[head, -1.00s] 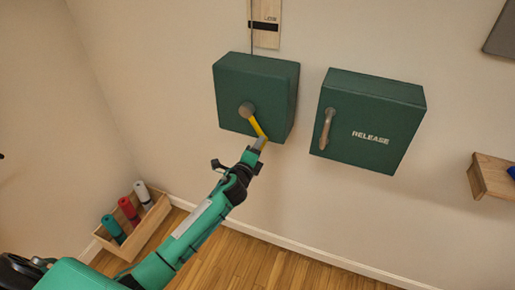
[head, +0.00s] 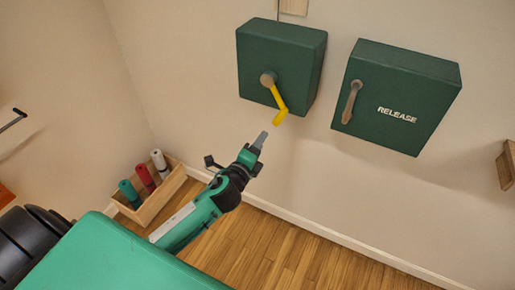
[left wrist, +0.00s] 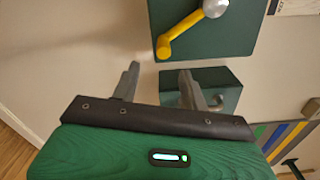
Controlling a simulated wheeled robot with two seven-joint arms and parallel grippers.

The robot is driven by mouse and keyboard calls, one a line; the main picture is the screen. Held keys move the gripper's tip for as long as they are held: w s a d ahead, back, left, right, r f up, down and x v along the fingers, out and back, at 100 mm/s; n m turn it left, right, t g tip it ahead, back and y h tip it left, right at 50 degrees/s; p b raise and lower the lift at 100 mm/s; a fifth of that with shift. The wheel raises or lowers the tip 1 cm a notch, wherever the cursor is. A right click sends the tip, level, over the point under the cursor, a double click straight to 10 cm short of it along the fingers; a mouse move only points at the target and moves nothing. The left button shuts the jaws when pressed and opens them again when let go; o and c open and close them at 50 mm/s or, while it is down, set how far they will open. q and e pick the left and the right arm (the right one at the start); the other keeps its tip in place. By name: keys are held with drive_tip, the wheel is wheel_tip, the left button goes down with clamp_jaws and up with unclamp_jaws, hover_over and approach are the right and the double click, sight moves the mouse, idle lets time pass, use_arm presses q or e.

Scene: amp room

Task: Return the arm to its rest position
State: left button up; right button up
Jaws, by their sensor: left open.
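My left gripper (head: 262,140) is open and empty, in front of the wall below the yellow crank handle (head: 279,103). The handle hangs down and slightly right from a grey hub on the left green box (head: 307,66), and the gripper is apart from it. In the left wrist view, the two grey fingers (left wrist: 158,82) stand spread with nothing between them, and the yellow crank handle (left wrist: 180,34) shows beyond them. My right gripper is not in view.
A second green box marked RELEASE (head: 418,94), with a brown lever (head: 347,102), is on the wall to the right. A wooden crate (head: 153,206) with several rolls stands on the floor at left. A wooden shelf (head: 508,166) juts out at far right. The floor below is clear.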

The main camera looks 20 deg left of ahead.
use_arm(q)
drive_tip(key=shift+s, duration=0.45)
drive_tip(key=s+a+f+n+g, duration=0.1)
drive_tip(key=a+f+n+g, duration=0.15)
drive_tip(key=f, duration=0.95)
drive_tip(key=s+a+f+n+g, duration=0.1)
drive_tip(key=s+f+n+g, duration=0.15)
drive_tip(key=f, duration=0.85)
drive_tip(key=s+f+n+g+y, duration=0.15)
drive_tip(key=s+f, duration=0.25)
drive_tip(key=f, duration=0.4)
drive_tip(key=s+f+n+g+h, duration=0.1)
drive_tip(key=s+f+n+g, duration=0.2)
drive_tip(key=f, duration=0.6)
drive_tip(key=s+f+n+g, duration=0.3)
drive_tip(key=s+f+n, duration=0.1)
drive_tip(key=s+f, duration=1)
drive_tip(key=s+d+f+n+g, duration=0.1)
drive_tip(key=s+f, duration=0.3)
drive_tip(key=s, duration=0.8)
drive_tip(key=s+d+f+n+g, duration=0.1)
drive_tip(key=s+f+n+g, duration=0.2)
drive_tip(key=s, duration=1)
drive_tip(key=shift+d+f+n, duration=0.15)
drive_tip(key=shift+f+n, duration=0.5)
drive_tip(key=shift+n, duration=0.2)
drive_tip(key=shift+g, duration=0.25)
